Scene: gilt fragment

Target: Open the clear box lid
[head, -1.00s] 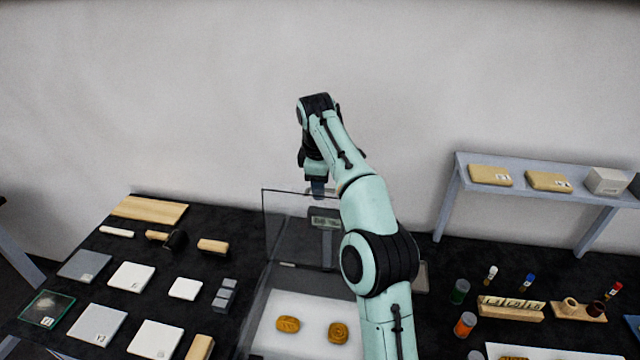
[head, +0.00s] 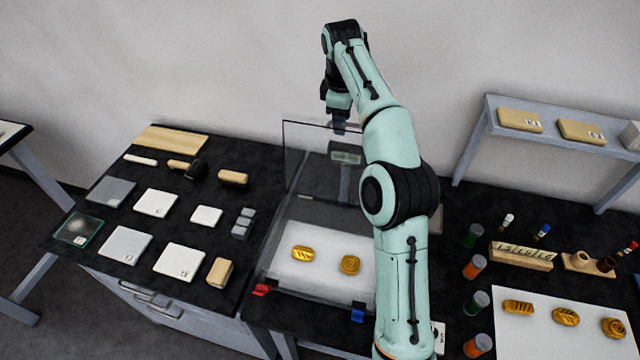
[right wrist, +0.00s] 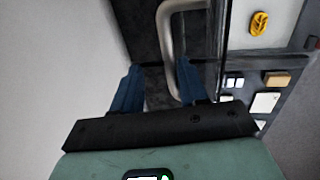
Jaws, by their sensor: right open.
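The clear box (head: 272,262) stands on the dark table with two gilt pieces (head: 302,253) (head: 350,264) on its white floor. Its clear lid (head: 303,155) stands upright at the back, raised off the box. My right gripper (head: 340,124) is at the lid's top edge, pointing down. In the right wrist view its two blue fingers (right wrist: 158,88) are apart, with a curved metal handle (right wrist: 166,45) between them, nearer the right finger. Whether a finger touches the handle I cannot tell. My right arm hides the box's right side. My left gripper is out of view.
Pale tiles (head: 155,203), brushes and wooden blocks lie left of the box. Several jars (head: 474,267), a wooden rack (head: 520,255) and a white sheet (head: 540,335) with gilt pieces are on the right. A grey shelf (head: 560,145) stands at the back right.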

